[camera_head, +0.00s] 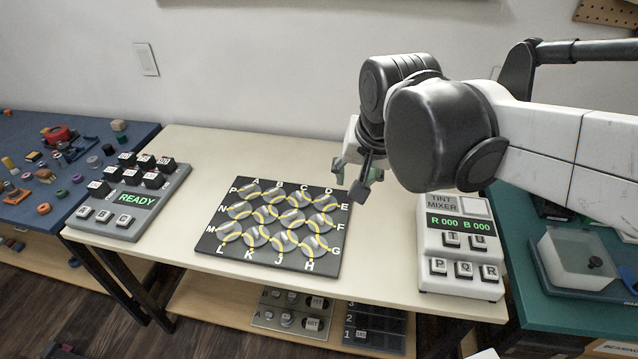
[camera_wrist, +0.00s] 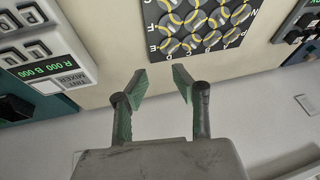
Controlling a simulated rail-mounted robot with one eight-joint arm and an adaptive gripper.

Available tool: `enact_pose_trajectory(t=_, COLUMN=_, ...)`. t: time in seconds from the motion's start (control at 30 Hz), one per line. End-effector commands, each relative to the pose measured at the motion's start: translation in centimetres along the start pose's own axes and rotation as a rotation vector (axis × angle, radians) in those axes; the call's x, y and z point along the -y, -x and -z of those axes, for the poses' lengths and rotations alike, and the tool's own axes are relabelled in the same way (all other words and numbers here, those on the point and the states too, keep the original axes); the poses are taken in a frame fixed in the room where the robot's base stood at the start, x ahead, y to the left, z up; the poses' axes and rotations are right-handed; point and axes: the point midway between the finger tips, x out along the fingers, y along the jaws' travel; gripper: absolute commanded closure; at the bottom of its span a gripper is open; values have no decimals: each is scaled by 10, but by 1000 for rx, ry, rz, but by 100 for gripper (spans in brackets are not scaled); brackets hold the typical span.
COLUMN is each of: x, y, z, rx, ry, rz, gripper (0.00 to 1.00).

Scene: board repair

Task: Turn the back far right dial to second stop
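A dark square board (camera_head: 215,242) lies on the cream table, with round grey dials in rows. Each dial carries a yellow curved line, and white letters run around the board's edge. The back far right dial (camera_head: 326,201) sits at the corner by letters D and E. In the wrist view the board appears turned around, with this dial (camera_wrist: 170,46) at its lower left. My gripper (camera_head: 352,180) is in the air near the board's back right corner, apart from the dial. In the wrist view my gripper (camera_wrist: 161,84) has its fingers spread, with nothing between them.
A white tint mixer (camera_head: 460,258) with keys and a display stands right of the board. A grey keypad reading READY (camera_head: 138,205) stands at the left. The cream table (camera_head: 195,165) is clear behind the board. A lower shelf holds small panels.

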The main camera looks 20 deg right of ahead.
Motion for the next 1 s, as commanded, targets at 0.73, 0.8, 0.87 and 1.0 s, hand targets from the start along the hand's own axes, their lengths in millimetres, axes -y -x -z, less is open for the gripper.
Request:
enact_pose_trajectory(t=0.73, x=44, y=-104, z=105, rx=255, ry=-685, rz=-237, gripper=74)
enact_pose_trajectory(t=0.8, x=46, y=-116, z=110, rx=268, ry=-737, rz=-263, gripper=74)
enact_pose_trajectory(t=0.87, x=47, y=-124, z=114, rx=277, ry=-774, rz=-282, gripper=74)
enact_pose_trajectory(t=1.0, x=49, y=-138, z=118, rx=290, ry=-830, rz=-313, gripper=74)
